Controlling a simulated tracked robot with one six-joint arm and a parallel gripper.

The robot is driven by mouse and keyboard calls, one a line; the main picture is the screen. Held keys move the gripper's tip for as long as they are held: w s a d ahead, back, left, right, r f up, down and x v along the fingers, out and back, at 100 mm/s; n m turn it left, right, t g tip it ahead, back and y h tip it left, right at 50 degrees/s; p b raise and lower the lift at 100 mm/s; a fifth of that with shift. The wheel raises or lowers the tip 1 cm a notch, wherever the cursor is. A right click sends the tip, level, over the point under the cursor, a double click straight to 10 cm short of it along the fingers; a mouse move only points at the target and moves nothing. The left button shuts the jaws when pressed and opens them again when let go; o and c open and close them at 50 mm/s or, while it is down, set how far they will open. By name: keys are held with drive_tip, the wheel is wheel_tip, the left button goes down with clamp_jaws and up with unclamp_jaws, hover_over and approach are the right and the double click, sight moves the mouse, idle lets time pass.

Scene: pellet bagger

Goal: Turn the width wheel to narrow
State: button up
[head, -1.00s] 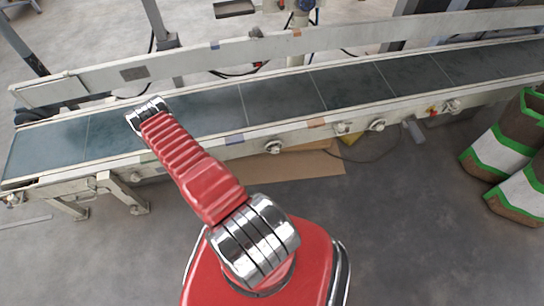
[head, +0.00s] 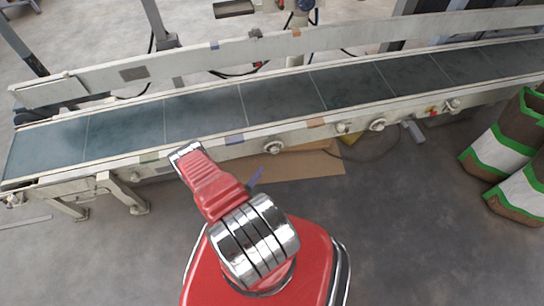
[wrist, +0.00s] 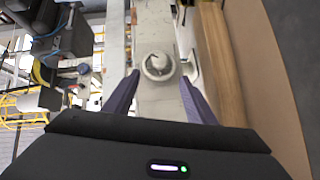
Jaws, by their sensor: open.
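A round pale wheel-like knob (wrist: 157,65) sits ahead of my gripper in the wrist view, framed between the fingertips. My gripper (wrist: 160,82) has its two purple fingers spread, one on each side of the line to the knob, with nothing held. The knob looks beyond the fingertips and apart from them. I cannot tell for certain that this is the same knob. No narrow or wide marking is readable.
The conveyor belt (head: 205,112) runs across the head view and is empty. More knobs (head: 377,125) line its front rail to the right. Brown, white and green sacks (head: 505,150) stand at the right. A flat cardboard sheet (head: 315,166) lies on the floor.

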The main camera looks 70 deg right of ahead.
sight(274, 153)
drive_tip(key=shift+d, duration=0.1)
idle(0.3)
drive_tip(key=shift+x, duration=6.8)
drive_tip(key=shift+s, duration=0.1)
drive_tip(key=shift+c, duration=0.4)
drive_tip(key=c, duration=0.9)
drive_tip(key=shift+a+f, duration=0.1)
drive_tip(key=shift+a, duration=0.15)
drive_tip(key=shift+c, duration=0.3)
drive_tip(key=shift+d, duration=0.2)
drive_tip(key=shift+m, duration=0.3)
